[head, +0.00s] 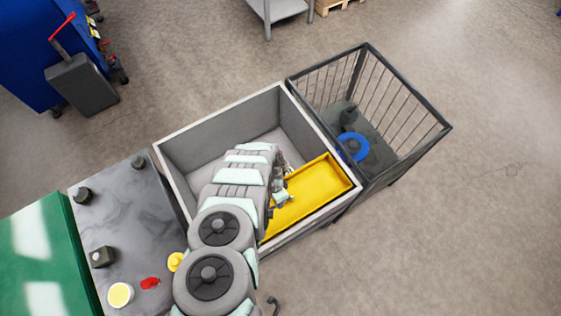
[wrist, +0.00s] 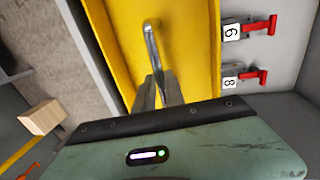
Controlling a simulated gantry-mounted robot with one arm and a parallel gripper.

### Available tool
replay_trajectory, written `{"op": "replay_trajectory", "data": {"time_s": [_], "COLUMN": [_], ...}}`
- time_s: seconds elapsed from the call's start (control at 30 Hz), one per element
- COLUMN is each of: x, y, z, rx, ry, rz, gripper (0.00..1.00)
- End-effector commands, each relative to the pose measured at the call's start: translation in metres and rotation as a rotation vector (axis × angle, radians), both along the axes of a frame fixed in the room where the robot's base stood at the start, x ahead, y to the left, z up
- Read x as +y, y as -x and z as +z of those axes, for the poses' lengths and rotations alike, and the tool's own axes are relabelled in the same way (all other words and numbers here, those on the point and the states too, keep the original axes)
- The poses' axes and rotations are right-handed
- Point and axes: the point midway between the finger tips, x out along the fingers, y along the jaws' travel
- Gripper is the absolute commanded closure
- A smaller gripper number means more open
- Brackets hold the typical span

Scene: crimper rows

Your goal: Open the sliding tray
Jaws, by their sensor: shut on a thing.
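The yellow sliding tray (head: 318,188) lies across the near-right part of a grey open-topped box (head: 209,152). It also fills the upper middle of the wrist view (wrist: 195,45). A grey metal handle (wrist: 151,40) stands up from the tray. My gripper (head: 283,188) is over the tray's left part. In the wrist view my gripper's fingers (wrist: 157,85) are shut on the handle's near end. My arm hides the tray's left end and part of the box in the head view.
Red-handled pieces with number tags (wrist: 258,77) sit beside the tray inside the box. A dark wire cage (head: 405,110) holding a blue ring (head: 353,147) adjoins the box on the right. A grey table (head: 125,220) with several small objects adjoins it on the left. Floor lies clear at right.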

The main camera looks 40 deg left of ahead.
Motion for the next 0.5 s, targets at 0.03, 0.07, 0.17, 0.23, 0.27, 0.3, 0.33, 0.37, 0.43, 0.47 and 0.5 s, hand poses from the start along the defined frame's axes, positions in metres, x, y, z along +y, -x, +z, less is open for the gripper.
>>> {"op": "replay_trajectory", "data": {"time_s": [0.03,0.07,0.17,0.23,0.27,0.3,0.33,0.37,0.43,0.47,0.5], "x": [-0.0006,-0.0006,-0.0005,-0.0004,-0.0003,-0.0003,-0.0002,-0.0002,-0.0001,-0.0001,-0.0001], "y": [0.0004,0.0004,0.0002,-0.0001,-0.0001,-0.0001,-0.0002,-0.0001,-0.0003,-0.0003,-0.0003], "z": [-0.0004,-0.0005,-0.0007,-0.0006,-0.0008,-0.0008,-0.0008,-0.0008,-0.0007,-0.0007,-0.0006], "rx": [0.001,0.001,-0.001,-0.001,-0.001,-0.001,-0.001,-0.001,-0.001,-0.001,-0.001], "ry": [0.001,0.001,0.000,0.000,0.000,0.000,-0.001,-0.001,-0.001,-0.001,-0.001], "rz": [0.001,0.001,0.001,0.000,0.000,0.000,0.000,0.000,0.000,0.000,0.000], "gripper": [1.00,1.00,1.00,1.00,1.00,0.85,0.82,0.80,0.74,0.72,0.69]}}
